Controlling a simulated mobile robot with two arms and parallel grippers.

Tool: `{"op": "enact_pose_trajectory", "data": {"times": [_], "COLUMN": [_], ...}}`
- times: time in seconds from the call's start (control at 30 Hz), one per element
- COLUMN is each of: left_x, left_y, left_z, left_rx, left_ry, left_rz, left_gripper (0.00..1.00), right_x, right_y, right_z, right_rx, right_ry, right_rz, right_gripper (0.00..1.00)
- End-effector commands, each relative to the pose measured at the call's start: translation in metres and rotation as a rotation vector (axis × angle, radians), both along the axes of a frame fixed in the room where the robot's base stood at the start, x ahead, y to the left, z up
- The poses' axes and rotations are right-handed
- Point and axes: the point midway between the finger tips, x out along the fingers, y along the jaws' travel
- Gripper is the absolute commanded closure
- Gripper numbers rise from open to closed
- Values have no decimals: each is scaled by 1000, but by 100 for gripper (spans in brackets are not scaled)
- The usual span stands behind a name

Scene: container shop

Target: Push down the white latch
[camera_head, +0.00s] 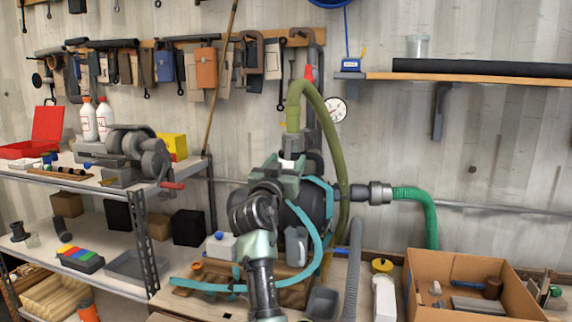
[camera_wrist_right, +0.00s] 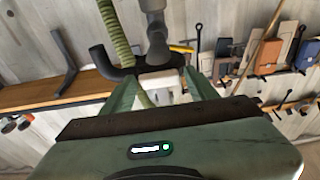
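The white latch (camera_wrist_right: 160,80) is a small pale block below a dark grey pipe fitting, seen in the right wrist view. In the head view a small white piece (camera_head: 288,164), apparently the same latch, shows below the green hose, partly hidden by my gripper. My right gripper (camera_head: 291,168) is at it, its arm rising from the bottom of the picture. In the wrist view its two green fingers (camera_wrist_right: 162,92) stand apart, on either side of the latch. I cannot tell whether they touch it. My left gripper is not in view.
An olive hose (camera_head: 331,127) arches above my right gripper, and a teal hose (camera_head: 318,226) curves close by it. A cardboard box (camera_head: 434,284) is at lower right; a metal shelf (camera_head: 143,235) stands left.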

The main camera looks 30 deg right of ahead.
Motion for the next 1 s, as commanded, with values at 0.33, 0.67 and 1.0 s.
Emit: {"op": "enact_pose_trajectory", "data": {"times": [0.33,0.67,1.0], "left_x": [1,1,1], "left_y": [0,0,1], "left_z": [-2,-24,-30], "left_rx": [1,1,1], "left_ry": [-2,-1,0], "left_rz": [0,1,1], "left_gripper": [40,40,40], "right_x": [-1,-32,-48], "right_y": [2,39,56], "right_z": [-2,-17,-19], "right_rx": [1,4,2], "right_ry": [0,0,3], "right_rz": [1,2,-1], "right_gripper": [38,38,38]}}
